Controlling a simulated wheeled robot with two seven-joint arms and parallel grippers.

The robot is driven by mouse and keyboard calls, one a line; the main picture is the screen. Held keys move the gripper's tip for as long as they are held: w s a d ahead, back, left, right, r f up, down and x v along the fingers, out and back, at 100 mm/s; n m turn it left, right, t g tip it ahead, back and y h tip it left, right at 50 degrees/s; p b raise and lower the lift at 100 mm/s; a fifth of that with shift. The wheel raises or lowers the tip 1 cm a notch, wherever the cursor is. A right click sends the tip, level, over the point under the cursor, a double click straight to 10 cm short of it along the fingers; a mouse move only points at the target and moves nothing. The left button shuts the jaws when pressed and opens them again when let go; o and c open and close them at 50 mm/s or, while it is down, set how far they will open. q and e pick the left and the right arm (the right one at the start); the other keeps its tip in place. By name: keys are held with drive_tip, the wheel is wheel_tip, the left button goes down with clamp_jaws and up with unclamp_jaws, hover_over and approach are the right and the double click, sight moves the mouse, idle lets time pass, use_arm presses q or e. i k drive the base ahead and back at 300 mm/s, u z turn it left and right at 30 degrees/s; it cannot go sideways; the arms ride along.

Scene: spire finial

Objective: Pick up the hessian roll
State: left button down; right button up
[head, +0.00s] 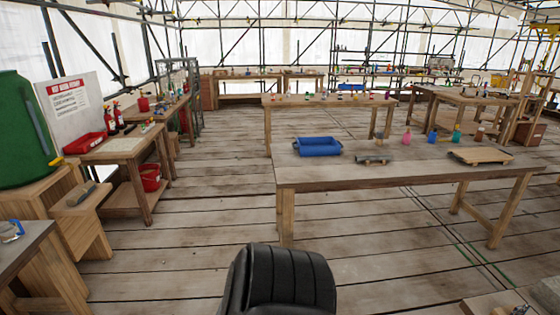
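I cannot make out a hessian roll for certain in the head view. A small dark grey, roll-like item (372,160) lies on the near right workbench (350,179), but I cannot tell what it is. Neither of my grippers shows in this view.
The near bench also holds a blue tray (318,147), a pink bottle (406,137) and a wooden board (480,155). Benches line the left, with a green drum (22,130) and a red bucket (150,177). The plank floor (215,195) between is clear.

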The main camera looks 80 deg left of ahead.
sight(82, 192)
drive_tip(key=u, duration=4.05)
drive_tip(key=i, duration=0.95)
drive_tip(key=z, duration=0.3)
drive_tip(key=i, duration=2.4)
drive_tip(key=u, duration=0.4)
